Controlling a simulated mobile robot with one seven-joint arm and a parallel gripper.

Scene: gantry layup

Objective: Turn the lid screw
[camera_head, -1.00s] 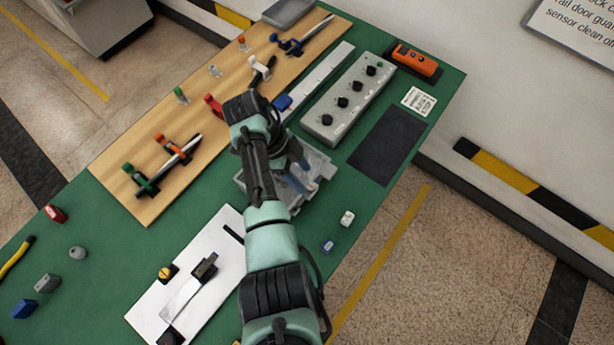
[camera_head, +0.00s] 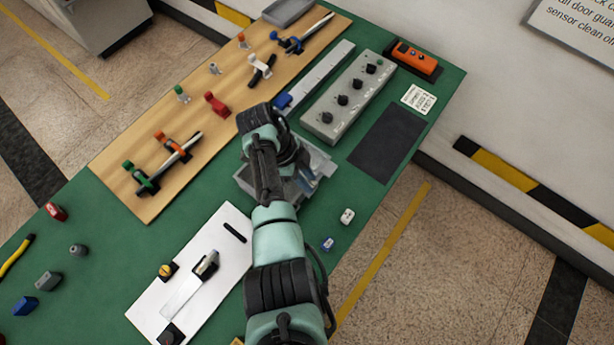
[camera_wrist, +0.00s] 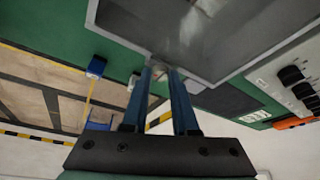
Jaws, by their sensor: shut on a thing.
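A grey box with a lid (camera_head: 318,160) stands on the green bench, partly hidden behind my arm in the head view. In the wrist view its wide grey lid (camera_wrist: 215,35) fills the upper middle. My gripper (camera_wrist: 160,78) has its two blue fingers close together at the lid's near corner, shut on a small light-grey piece (camera_wrist: 159,71), which looks like the lid screw. The fingers cover most of it, so its turn cannot be read. In the head view the gripper (camera_head: 308,183) is at the box's right side, partly hidden.
A control box with black knobs (camera_head: 348,97) stands behind the box, near a dark mat (camera_head: 387,145). A wooden board (camera_head: 150,195) with clamps lies to the left. A white plate (camera_head: 225,265) lies in front. Two small blocks (camera_head: 347,216) (camera_head: 327,244) lie near the bench edge.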

